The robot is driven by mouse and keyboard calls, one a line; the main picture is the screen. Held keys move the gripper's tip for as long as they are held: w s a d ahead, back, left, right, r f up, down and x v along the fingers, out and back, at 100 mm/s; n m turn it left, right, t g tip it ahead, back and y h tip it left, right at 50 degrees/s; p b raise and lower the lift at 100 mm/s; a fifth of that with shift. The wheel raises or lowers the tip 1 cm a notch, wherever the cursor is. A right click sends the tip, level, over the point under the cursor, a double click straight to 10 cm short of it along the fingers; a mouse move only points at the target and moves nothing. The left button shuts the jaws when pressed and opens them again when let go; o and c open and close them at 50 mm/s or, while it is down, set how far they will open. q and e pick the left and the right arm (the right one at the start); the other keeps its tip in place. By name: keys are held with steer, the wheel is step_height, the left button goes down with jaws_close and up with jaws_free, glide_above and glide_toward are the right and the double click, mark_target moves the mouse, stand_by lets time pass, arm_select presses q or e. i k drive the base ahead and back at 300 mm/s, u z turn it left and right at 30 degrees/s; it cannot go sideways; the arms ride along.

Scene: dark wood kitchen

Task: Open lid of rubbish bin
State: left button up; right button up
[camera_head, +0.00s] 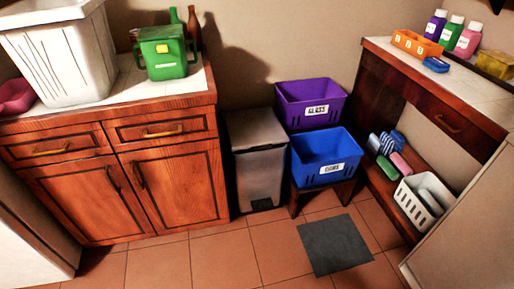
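The rubbish bin (260,170) is a tall grey box standing on the tiled floor, between the wooden cabinet and the blue crate. Its flat grey lid (255,129) looks closed. A dark pedal (261,204) shows at the foot of its front. Neither of my grippers is in the view, so their state and place are hidden.
The wooden cabinet (170,180) stands close at the bin's left. A purple crate (310,103) and a blue crate (324,158) on a low stand are close at its right. A grey mat (334,245) lies on the floor. The tiles before the bin are clear.

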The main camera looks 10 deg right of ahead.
mark_target(259, 128)
steer(key=z, duration=0.2)
steer(key=i, duration=1.05)
steer(key=u, duration=0.65)
